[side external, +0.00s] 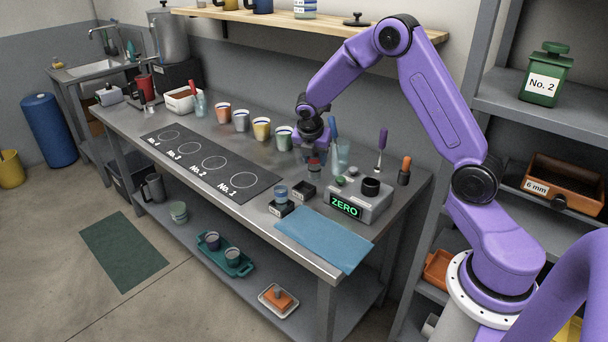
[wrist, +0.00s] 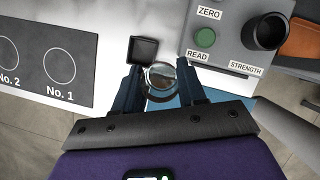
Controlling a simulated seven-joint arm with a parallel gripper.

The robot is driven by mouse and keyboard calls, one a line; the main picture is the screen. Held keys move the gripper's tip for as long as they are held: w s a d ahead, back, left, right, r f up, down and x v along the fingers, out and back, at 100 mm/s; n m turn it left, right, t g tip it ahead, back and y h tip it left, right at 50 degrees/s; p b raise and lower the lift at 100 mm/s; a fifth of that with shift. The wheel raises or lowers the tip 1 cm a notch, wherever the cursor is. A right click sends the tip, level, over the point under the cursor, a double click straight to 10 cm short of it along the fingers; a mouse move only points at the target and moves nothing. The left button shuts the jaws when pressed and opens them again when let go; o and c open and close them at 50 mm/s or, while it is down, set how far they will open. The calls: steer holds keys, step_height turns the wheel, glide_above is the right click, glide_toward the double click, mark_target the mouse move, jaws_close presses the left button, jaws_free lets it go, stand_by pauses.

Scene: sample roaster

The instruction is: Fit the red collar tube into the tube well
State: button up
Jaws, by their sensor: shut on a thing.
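My gripper (side external: 314,152) is shut on the red collar tube (side external: 314,165), holding it above the bench, close to the small black square holders. In the wrist view, a clear round tube end (wrist: 160,75) shows between my two fingers (wrist: 160,88); its red collar cannot be made out there. The tube well appears to be the black round cylinder (side external: 370,187) on top of the grey meter (side external: 352,205) with the green ZERO display. The cylinder's dark open mouth (wrist: 268,31) shows at the upper right of the wrist view. The tube is apart from it, to its left.
A black square holder (side external: 304,191) looks empty; another beside it holds a blue-collared tube (side external: 281,193). A blue cloth (side external: 322,238) lies at the front edge. A clear beaker (side external: 342,155) and an orange-topped tool (side external: 404,170) stand behind. Several cups line the back.

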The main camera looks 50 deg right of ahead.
steer(key=w+f, duration=0.1)
steer(key=f, duration=0.1)
steer(key=w+d+f, duration=0.1)
steer(key=w+f, duration=0.1)
steer(key=f, duration=0.1)
steer(key=w+f, duration=0.2)
steer(key=f, duration=0.1)
steer(key=shift+w+d, duration=0.1)
steer(key=shift+d, duration=0.15)
steer(key=shift+f, duration=0.4)
steer(key=shift+f, duration=0.1)
steer(key=o, duration=1.1)
steer(key=shift+f, duration=0.1)
steer(key=v, duration=1.1)
steer(key=a+v, duration=0.1)
steer(key=v, duration=0.5)
steer(key=shift+s+a, duration=0.15)
steer(key=shift+s, duration=0.15)
